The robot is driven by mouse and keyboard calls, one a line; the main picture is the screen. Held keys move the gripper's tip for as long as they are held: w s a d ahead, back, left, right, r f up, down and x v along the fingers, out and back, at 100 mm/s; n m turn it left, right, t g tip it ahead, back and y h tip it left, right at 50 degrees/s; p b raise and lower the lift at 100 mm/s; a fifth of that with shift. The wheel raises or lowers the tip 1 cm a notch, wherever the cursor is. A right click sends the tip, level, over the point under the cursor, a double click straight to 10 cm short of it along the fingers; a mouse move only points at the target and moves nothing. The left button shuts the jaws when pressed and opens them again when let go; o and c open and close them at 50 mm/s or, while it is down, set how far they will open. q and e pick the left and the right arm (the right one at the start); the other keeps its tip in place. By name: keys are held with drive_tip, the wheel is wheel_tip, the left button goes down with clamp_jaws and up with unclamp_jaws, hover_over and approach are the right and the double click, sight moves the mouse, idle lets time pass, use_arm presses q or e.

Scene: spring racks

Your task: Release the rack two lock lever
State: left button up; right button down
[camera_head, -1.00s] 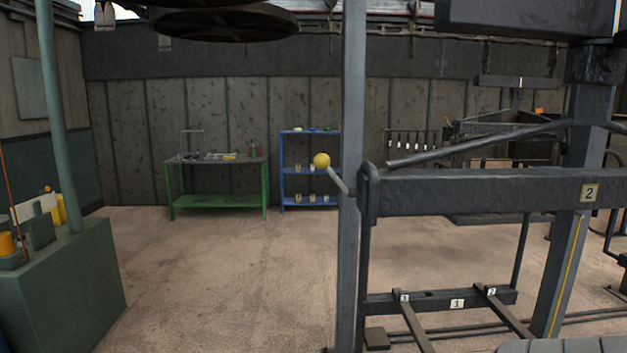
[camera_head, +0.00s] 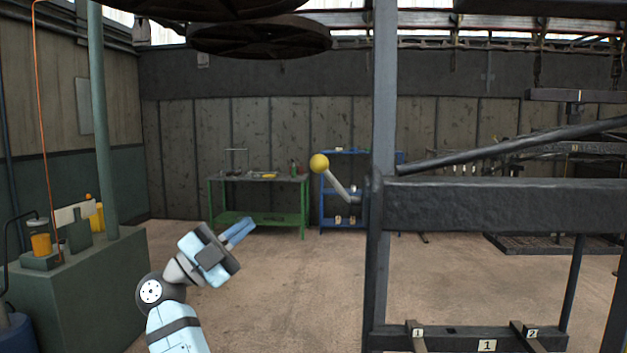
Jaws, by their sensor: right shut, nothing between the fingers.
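The lock lever is a short grey bent rod (camera_head: 338,187) with a yellow ball knob (camera_head: 319,163) at its upper left end. It juts out to the left of the upright post of the dark metal rack (camera_head: 480,204), level with the thick upper beam.
A lower beam (camera_head: 455,340) labelled 1 crosses at the bottom right. A green cabinet (camera_head: 85,300) with a pole stands at the left. A green workbench (camera_head: 258,180) and blue shelf (camera_head: 345,210) stand at the back wall. The floor between is clear.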

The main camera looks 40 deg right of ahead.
drive_tip(key=shift+w+a, duration=0.1)
drive_tip(key=p, duration=0.4)
approach(313, 170)
drive_tip(key=x, duration=0.6)
drive_tip(key=shift+d+r, duration=0.45)
drive_tip(key=shift+d, duration=0.25)
drive_tip(key=shift+s+d, duration=0.1)
drive_tip(key=shift+s, duration=0.1)
